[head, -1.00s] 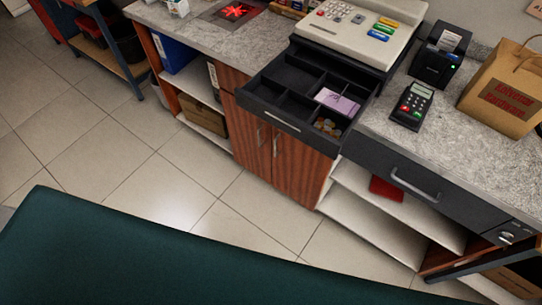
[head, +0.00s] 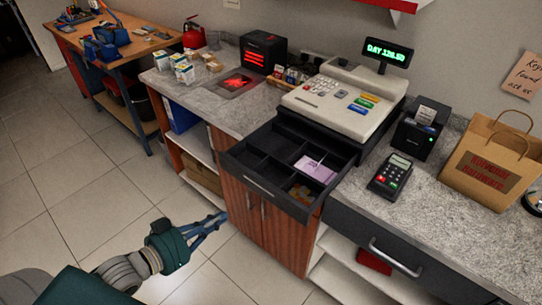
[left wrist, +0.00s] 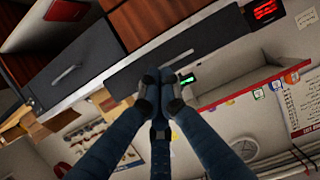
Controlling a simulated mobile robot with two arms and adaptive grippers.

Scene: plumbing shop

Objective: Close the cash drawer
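The cash drawer (head: 240,176) is pulled out from under the cash register (head: 345,100) on the counter. Its dark tray shows compartments with purple banknotes (head: 315,168) and coins (head: 301,193). A slim handle is on its front. My left gripper (head: 224,218) is in front of the cabinet doors, lower than the drawer front and apart from it. In the left wrist view its blue fingers are drawn together with nothing between them, and the dark drawer front (left wrist: 215,38) shows beyond the fingertips. My right gripper is not in view.
A card terminal (head: 391,176), a receipt printer (head: 420,128) and a paper bag (head: 492,165) stand right of the register. A second drawer (head: 350,231) with a larger handle is closed below them. The tiled floor (head: 90,190) at left is clear.

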